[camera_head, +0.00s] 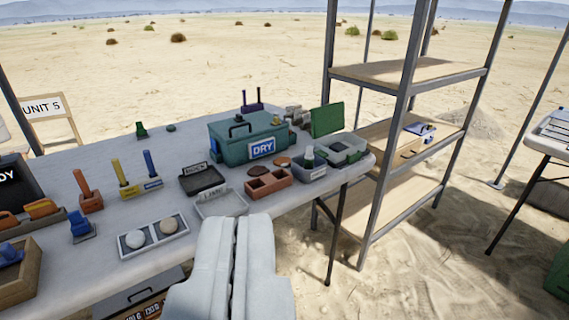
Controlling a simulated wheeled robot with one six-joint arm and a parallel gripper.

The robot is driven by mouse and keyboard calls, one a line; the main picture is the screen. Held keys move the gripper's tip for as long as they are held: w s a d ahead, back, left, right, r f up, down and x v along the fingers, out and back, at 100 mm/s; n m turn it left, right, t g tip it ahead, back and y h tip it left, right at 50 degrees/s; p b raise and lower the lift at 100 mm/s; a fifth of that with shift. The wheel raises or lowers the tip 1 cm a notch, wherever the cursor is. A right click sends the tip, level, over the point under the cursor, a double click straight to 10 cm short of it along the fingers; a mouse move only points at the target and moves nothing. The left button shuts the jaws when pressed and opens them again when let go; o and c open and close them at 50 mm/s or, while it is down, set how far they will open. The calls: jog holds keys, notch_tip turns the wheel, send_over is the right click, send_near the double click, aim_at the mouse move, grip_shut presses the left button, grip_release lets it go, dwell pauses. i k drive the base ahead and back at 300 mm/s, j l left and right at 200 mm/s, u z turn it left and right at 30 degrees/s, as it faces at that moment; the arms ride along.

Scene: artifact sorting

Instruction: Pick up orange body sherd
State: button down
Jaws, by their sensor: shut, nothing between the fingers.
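My gripper (235,224) is in the lower middle of the view, white, its two fingers together and empty. It is in front of the table's near edge. More orange pieces (42,209) are in a holder at the table's left end. They are too small to tell which is the orange body sherd. My gripper is apart from all of them.
The long grey table (100,165) also carries a teal DRY box (230,150), a terracotta divided tray (268,184), a white tray with two round pieces (155,238), and upright coloured tools. A metal shelf rack (405,75) stands at right. Sand between rack and right table is mostly open.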

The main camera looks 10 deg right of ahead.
aim_at(281, 161)
jog(key=i+j+z, duration=0.2)
jog(key=i, duration=1.15)
jog(key=l, duration=0.1)
